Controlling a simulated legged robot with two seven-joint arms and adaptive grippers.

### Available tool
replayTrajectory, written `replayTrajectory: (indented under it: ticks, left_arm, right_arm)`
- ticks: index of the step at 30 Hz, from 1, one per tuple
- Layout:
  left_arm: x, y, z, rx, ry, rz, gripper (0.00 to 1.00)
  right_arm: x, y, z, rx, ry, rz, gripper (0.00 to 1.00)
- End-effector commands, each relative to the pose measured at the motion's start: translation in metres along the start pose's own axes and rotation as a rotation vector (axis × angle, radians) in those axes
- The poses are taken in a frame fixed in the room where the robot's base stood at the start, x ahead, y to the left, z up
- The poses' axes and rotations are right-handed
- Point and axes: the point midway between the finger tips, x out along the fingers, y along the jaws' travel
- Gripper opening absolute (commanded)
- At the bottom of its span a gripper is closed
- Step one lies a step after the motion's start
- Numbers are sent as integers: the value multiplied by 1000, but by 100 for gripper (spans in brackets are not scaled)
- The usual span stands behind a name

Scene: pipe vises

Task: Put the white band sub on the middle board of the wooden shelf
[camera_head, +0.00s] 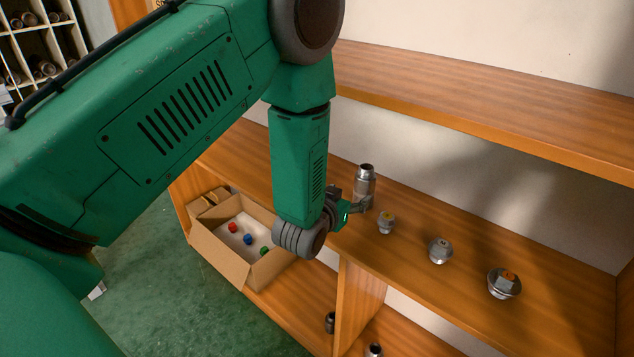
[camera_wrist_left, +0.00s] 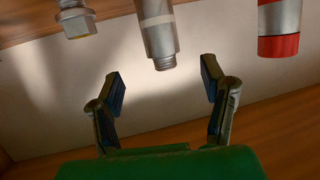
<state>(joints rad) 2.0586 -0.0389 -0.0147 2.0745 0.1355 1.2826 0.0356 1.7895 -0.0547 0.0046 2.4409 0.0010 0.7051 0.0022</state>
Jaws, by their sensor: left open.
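The white band sub (camera_head: 366,180) is a grey metal cylinder standing upright on the middle board (camera_head: 465,226) of the wooden shelf. In the left wrist view, which looks upside down, the sub (camera_wrist_left: 158,32) shows a pale band and a narrower threaded end. My left gripper (camera_head: 359,207) is beside it in the head view, partly overlapping its lower part. In the wrist view my left gripper (camera_wrist_left: 161,82) is open and empty, with the sub roughly centred beyond the gap between its fingertips. Whether a finger touches it cannot be told. My right gripper is not in view.
Metal plugs (camera_head: 440,250) stand in a row to the right on the same board. A red-ended cylinder (camera_wrist_left: 278,30) stands beside the sub. A cardboard box (camera_head: 217,261) with coloured caps is lower left. The upper board (camera_head: 480,105) overhangs.

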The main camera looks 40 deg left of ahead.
Motion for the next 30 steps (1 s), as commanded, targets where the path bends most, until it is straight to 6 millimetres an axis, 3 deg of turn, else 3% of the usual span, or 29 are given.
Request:
replayTrajectory:
  ticks: [5,8,11,12,15,18,21,24,30]
  left_arm:
    - [-4,0,9,2,-26,2,66]
    - [-21,-1,50,17,-148,10,66]
    - [-60,-1,118,45,-368,29,66]
    - [-83,-2,148,57,-472,37,66]
    - [-147,-5,211,88,-726,59,66]
    - [-210,-10,254,115,-943,78,66]
    - [-259,-14,277,134,-1101,92,66]
    - [-287,-16,287,145,-1187,102,66]
    - [-296,-17,290,149,-1217,105,66]
  right_arm:
    - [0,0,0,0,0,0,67]
    - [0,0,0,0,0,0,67]
    - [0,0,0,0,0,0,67]
    - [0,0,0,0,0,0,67]
    - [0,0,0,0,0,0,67]
    - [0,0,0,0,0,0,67]
    - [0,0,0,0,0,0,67]
    - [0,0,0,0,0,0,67]
    - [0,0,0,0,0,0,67]
